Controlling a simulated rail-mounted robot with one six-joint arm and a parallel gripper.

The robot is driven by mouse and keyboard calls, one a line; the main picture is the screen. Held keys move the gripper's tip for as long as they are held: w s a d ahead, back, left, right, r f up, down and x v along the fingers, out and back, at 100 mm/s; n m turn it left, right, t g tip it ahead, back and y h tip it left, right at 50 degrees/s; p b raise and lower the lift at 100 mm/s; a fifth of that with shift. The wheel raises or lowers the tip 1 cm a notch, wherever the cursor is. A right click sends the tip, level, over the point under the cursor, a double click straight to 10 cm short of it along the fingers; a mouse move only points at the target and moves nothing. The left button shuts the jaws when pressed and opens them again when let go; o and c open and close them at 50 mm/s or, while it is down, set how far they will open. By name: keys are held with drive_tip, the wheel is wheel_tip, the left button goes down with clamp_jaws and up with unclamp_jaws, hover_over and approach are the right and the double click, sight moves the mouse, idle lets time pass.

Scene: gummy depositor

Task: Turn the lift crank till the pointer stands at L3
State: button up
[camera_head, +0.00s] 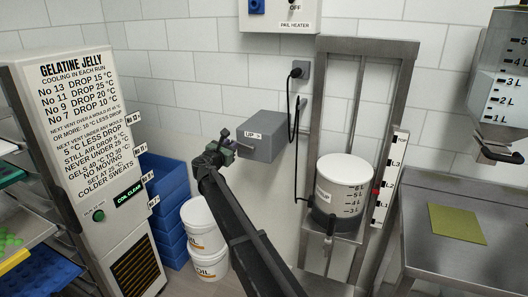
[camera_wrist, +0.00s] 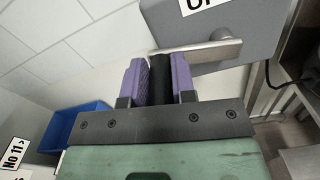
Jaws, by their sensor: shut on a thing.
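The lift crank is on a grey box (camera_head: 262,146) marked UP on the wall. In the wrist view its metal crank arm (camera_wrist: 207,49) runs from the box to a black handle (camera_wrist: 161,68). My gripper (camera_head: 226,142) is at the left of the box; its purple fingers (camera_wrist: 161,82) are shut on the black handle. The lift frame (camera_head: 401,95) holds a white pail (camera_head: 343,175) on its carriage. A red pointer (camera_head: 376,191) stands beside the white scale (camera_head: 383,211), about level with L2 and below L3.
A black cable (camera_head: 292,110) hangs between the crank box and the lift. White buckets (camera_head: 203,224) and blue crates (camera_head: 165,180) stand at left near my arm. A steel table (camera_head: 480,208) with a green cloth (camera_head: 457,223) is at right.

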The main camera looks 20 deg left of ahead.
drive_tip(key=shift+s+a, duration=0.1)
drive_tip(key=r+p, duration=0.1)
drive_tip(key=d+r+p, duration=0.1)
drive_tip(key=p, duration=0.1)
drive_tip(key=shift+r, duration=0.4)
drive_tip(key=shift+d+f, duration=0.1)
drive_tip(key=shift+o, duration=0.5)
drive_tip(key=shift+d+r+p, duration=0.85)
drive_tip(key=shift+d+r, duration=0.1)
drive_tip(key=shift+d, duration=0.45)
drive_tip(key=shift+c, duration=0.5)
drive_tip(key=d, duration=0.2)
drive_tip(key=w+d, duration=0.1)
drive_tip(key=shift+d+r, duration=0.2)
drive_tip(key=shift+r, duration=0.1)
